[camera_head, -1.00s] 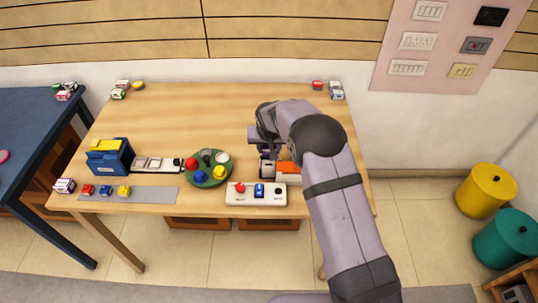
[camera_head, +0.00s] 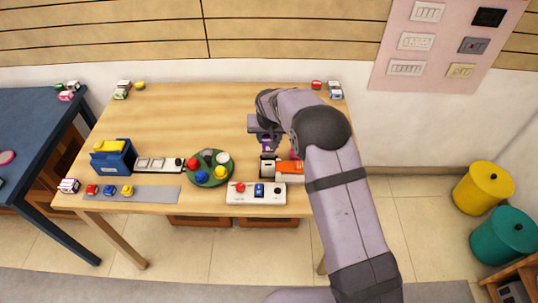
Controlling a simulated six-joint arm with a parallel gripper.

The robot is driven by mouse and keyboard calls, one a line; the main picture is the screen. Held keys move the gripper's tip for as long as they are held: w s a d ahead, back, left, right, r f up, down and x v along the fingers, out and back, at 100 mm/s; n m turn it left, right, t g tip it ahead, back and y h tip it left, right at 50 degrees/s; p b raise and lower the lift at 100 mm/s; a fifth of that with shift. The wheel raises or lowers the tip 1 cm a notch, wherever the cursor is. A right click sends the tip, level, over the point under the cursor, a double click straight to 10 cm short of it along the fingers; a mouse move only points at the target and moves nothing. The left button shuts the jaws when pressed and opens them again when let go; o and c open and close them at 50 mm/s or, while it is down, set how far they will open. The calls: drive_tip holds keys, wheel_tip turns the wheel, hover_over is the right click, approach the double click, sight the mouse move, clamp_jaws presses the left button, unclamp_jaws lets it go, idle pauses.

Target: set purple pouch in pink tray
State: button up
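My gripper (camera_head: 266,143) is over the right half of the wooden table, partly hidden by my own arm. A small dark purple patch (camera_head: 266,147) shows at its fingertips. It may be the purple pouch, but it is too small to be sure, and I cannot tell whether the fingers are closed on it. No pink tray can be made out clearly. A little pink or red (camera_head: 295,155) shows beside my arm, behind an orange-and-white item (camera_head: 289,170). A round pink thing (camera_head: 6,157) lies on the blue table at the left edge.
A white-and-black block (camera_head: 268,166) stands just below my gripper. A green round plate (camera_head: 222,180) with several coloured knobs is to the left, and a white switch panel (camera_head: 270,199) is in front. A blue-and-yellow box (camera_head: 113,160) stands further left. The table's back middle is clear.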

drive_tip(key=shift+r, duration=0.1)
idle(0.3)
drive_tip(key=w+d, duration=0.4)
drive_tip(key=d, duration=0.7)
drive_tip(key=shift+w+d+f, duration=0.2)
drive_tip(key=shift+d+f, duration=0.1)
drive_tip(key=shift+d, duration=0.1)
drive_tip(key=shift+f, duration=0.15)
drive_tip(key=shift+f+b, duration=0.75)
drive_tip(key=shift+f, duration=0.9)
drive_tip(key=shift+f+b, duration=0.5)
drive_tip(key=shift+f, duration=0.15)
drive_tip(key=shift+f+b, duration=1.1)
drive_tip(key=shift+b, duration=0.1)
idle(1.3)
